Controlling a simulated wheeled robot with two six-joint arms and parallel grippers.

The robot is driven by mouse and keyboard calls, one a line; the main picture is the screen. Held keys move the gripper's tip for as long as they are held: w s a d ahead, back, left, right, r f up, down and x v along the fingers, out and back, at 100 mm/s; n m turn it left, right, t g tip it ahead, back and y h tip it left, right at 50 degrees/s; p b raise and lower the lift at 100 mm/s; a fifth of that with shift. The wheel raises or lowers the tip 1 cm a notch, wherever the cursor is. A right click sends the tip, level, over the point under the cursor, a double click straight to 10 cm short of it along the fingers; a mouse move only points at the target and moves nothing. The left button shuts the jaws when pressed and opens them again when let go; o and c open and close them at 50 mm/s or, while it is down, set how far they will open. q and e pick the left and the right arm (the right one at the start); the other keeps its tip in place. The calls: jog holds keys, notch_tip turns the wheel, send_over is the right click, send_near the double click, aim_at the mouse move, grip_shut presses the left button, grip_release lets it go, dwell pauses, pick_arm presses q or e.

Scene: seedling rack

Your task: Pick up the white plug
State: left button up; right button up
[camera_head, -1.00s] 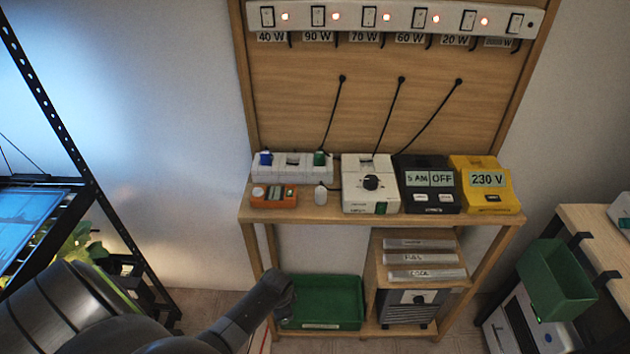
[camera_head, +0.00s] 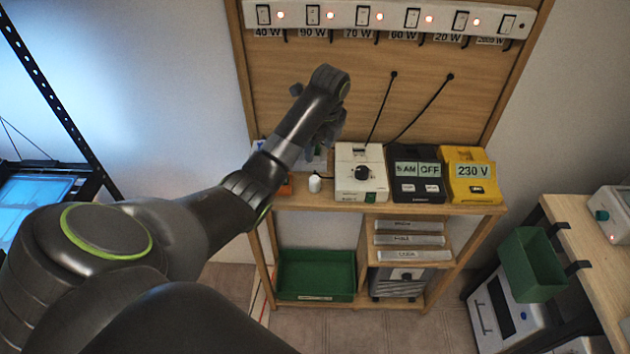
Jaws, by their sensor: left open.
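A small white plug (camera_head: 315,183) stands on the wooden shelf top (camera_head: 420,208), just left of the white box with a black dial (camera_head: 360,172). My left arm reaches in from the left, and its left gripper (camera_head: 322,148) is above and slightly behind the white plug in the picture. The gripper is open and looks apart from the plug. My wrist hides part of the fingers, and the arm covers most of the white socket strip (camera_head: 256,158) behind. My right gripper is not in view.
A black timer box (camera_head: 416,174) and a yellow 230 V box (camera_head: 471,176) stand further right. An orange device (camera_head: 285,189) is mostly hidden by my arm. Black cords hang down the back board. A green tray (camera_head: 316,274) sits below.

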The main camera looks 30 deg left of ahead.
pick_arm(q)
jog(key=r, duration=0.2)
jog(key=b, duration=0.7)
send_over(315, 179)
jog(key=shift+m, duration=0.3)
jog(key=f, duration=0.5)
jog(key=d+f, duration=0.1)
jog(key=f, duration=0.1)
jog(key=shift+f, duration=0.2)
jog(key=f, duration=0.1)
jog(key=f+p, duration=0.1)
jog(key=f, duration=0.1)
jog(key=a+f, duration=0.1)
jog(key=f, duration=0.1)
jog(key=shift+p, duration=0.35)
notch_tip(315, 179, down, 4)
jog(key=shift+w+a+f+p, duration=0.1)
jog(key=shift+p, duration=0.6)
jog(key=shift+a+f, duration=0.1)
jog(key=shift+f, duration=0.35)
jog(key=c, duration=1.1)
jog(key=shift+o, duration=0.2)
jog(key=shift+w+r, duration=0.1)
jog(key=shift+r, duration=0.05)
